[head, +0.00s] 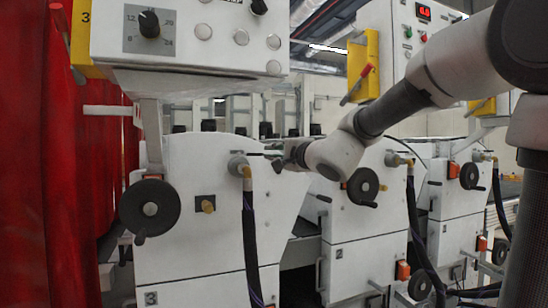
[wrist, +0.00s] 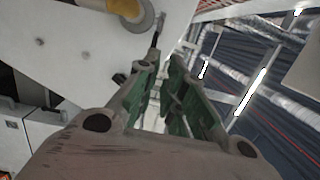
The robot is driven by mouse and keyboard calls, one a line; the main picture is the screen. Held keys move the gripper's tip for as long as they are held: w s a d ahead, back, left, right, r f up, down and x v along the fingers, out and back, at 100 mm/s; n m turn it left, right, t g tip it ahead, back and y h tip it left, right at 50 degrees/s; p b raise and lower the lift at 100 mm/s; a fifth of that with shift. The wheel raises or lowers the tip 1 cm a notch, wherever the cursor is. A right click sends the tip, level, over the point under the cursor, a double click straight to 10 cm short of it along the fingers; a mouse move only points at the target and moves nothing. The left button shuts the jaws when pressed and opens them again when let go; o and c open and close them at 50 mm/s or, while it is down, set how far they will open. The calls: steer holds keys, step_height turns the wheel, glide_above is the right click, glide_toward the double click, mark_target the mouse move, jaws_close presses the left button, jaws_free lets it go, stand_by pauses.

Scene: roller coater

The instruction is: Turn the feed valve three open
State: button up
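Feed valve three (head: 238,164) is a grey round fitting with a yellow elbow, on the white unit marked 3 in the head view. Its thin handle (head: 258,153) points right, roughly level, toward my gripper (head: 279,154). In the wrist view the valve's grey round body (wrist: 144,17) is at the top, and its dark handle (wrist: 155,42) points down toward the fingertips. My gripper (wrist: 167,68) is open there, green pads apart with a gap between them. The handle's end is by the fingertips; I cannot tell whether they touch.
A black hose (head: 251,240) hangs below the valve. A black handwheel (head: 150,208) and a small brass knob (head: 208,204) are on the same panel. A control box (head: 190,38) overhangs above. Similar units stand to the right, and a red curtain (head: 62,180) hangs at left.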

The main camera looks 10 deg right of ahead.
mark_target(255, 154)
steer(key=w+r+y, duration=0.1)
steer(key=w, duration=0.1)
steer(key=w+r+n+y, duration=0.1)
steer(key=w+r, duration=0.1)
steer(key=w+r+n+y, duration=0.1)
steer(key=w+r+y, duration=0.1)
steer(key=shift+w+d, duration=0.15)
steer(key=shift+w, duration=0.1)
jaws_close()
steer(key=w+d+r+n+g+y, duration=0.1)
steer(key=w+d+n+g+y, duration=0.15)
steer(key=w+n+y, duration=0.3)
steer(key=w+d+f+n+g+y, duration=0.1)
steer(key=d+f+n+g+y, duration=0.25)
steer(key=d+f+g, duration=0.5)
steer(key=w+a+r+g, duration=0.1)
steer(key=w+a, duration=0.1)
steer(key=a, duration=0.8)
steer(key=shift+w+a+n+h, duration=0.3)
steer(key=shift+w, duration=0.1)
steer(key=shift+r, duration=0.1)
steer(key=shift+s+m+t, duration=0.3)
steer(key=shift+m+t, duration=0.1)
steer(key=shift+m, duration=0.1)
